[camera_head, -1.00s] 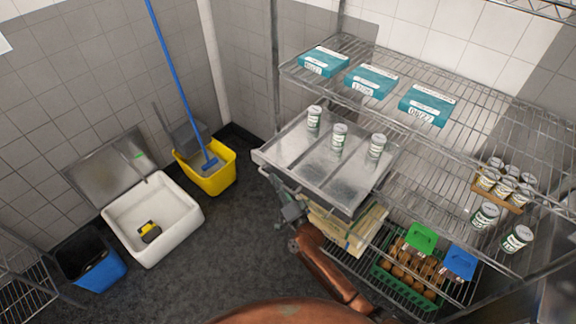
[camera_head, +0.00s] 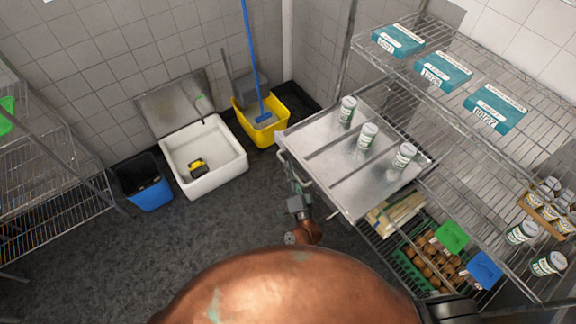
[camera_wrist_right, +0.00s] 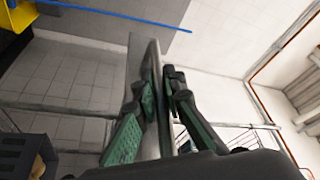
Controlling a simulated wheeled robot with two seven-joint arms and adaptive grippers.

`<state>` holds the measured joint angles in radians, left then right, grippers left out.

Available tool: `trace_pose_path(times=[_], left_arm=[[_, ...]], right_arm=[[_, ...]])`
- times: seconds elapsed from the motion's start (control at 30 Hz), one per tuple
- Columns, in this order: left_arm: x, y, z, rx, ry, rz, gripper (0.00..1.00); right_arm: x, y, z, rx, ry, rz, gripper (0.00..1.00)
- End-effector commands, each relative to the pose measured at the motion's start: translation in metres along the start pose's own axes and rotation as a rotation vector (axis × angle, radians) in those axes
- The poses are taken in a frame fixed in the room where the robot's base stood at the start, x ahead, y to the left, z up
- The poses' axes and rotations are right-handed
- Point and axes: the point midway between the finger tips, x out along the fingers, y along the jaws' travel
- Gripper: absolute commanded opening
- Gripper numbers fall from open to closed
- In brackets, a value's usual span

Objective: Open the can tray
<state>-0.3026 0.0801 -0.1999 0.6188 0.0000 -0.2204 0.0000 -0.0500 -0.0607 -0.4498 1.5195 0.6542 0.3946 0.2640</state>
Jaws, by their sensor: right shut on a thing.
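The can tray (camera_head: 335,160) is a shiny metal tray with raised edges and dividing strips. It sticks out from the wire shelf on the right. Three cans stand upright on it: a left can (camera_head: 347,110), a middle can (camera_head: 367,136) and a right can (camera_head: 404,155). A bar handle (camera_head: 291,164) runs along its front. My right gripper (camera_head: 298,187) is at that front, shut on the handle; the grip is partly hidden by my arm. In the right wrist view, its green-padded fingers (camera_wrist_right: 160,78) close at a metal edge. My left gripper is not in view.
Teal boxes (camera_head: 442,72) lie on the upper shelf. Brown eggs in a green crate (camera_head: 408,270) are below the tray. More cans (camera_head: 521,232) stand right. A white sink (camera_head: 225,172), yellow mop bucket (camera_head: 262,128) and blue bin (camera_head: 150,196) stand left. The dark floor between is clear.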

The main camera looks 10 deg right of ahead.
Motion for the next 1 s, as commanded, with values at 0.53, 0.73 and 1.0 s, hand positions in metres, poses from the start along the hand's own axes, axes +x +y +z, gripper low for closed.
trace_pose_path(times=[0.53,0.73,1.0], left_arm=[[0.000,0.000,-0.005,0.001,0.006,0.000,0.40],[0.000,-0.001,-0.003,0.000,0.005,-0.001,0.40],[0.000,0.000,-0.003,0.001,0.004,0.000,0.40]], right_arm=[[0.000,0.001,0.000,0.001,0.002,0.001,0.17],[-0.003,0.001,0.000,0.001,0.001,0.001,0.17],[-0.046,0.002,0.001,0.000,-0.001,0.004,0.17]])
